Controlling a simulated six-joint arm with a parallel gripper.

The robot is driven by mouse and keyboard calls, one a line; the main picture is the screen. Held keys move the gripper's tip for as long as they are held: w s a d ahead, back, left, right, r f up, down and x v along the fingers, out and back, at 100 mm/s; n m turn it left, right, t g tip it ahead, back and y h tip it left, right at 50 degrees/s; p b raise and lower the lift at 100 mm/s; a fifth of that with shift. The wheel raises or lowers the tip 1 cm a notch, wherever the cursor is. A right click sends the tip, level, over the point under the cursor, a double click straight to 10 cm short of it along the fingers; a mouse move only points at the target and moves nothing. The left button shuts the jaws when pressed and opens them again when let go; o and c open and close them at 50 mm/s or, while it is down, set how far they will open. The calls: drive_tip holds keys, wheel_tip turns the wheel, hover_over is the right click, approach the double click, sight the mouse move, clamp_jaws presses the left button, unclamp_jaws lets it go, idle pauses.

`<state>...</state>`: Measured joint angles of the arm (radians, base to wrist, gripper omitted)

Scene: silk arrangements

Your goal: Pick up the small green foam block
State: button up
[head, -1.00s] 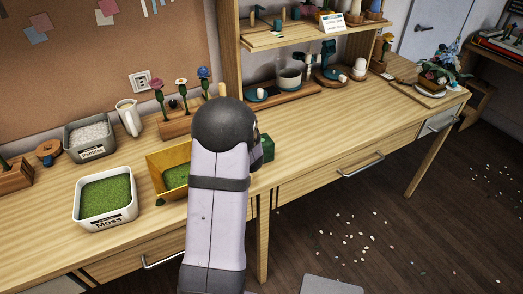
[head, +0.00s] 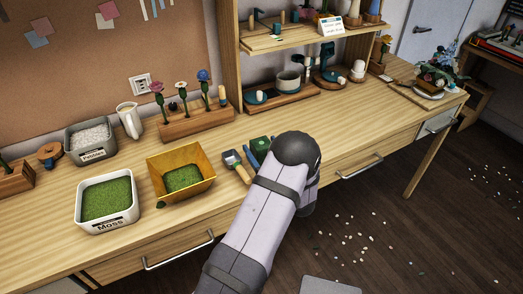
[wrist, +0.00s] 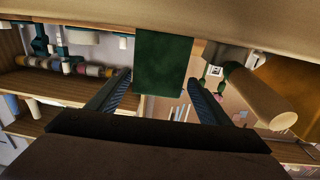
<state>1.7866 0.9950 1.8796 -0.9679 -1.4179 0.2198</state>
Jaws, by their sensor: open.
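The small green foam block (head: 261,144) sits on the table just left of my arm's dark rounded joint, which partly covers that area. In the wrist view the dark green block (wrist: 163,60) stands against the tabletop, which shows along the top of the picture. My gripper (wrist: 160,80) is open, with one finger to each side of the block near the fingertips. I cannot tell whether either finger touches it.
A yellow planter (head: 181,171) and a white Moss bin (head: 107,201) stand to the left. A flower rack (head: 195,124) is behind.

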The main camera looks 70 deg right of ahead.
sight(260, 142)
drive_tip(key=shift+w+d+r+p, duration=0.1)
drive_tip(key=shift+w+d+p, duration=0.35)
drive_tip(key=shift+d+p, duration=0.15)
drive_tip(key=shift+p+x, duration=0.8)
drive_tip(key=shift+x, duration=1.15)
drive_tip(key=shift+s+d, duration=0.1)
drive_tip(key=shift+c, duration=0.3)
drive_tip(key=c, duration=1.1)
drive_tip(key=shift+o, duration=0.2)
wheel_tip(260, 142, up, 10)
drive_tip(key=b, duration=0.2)
drive_tip(key=shift+b, duration=0.4)
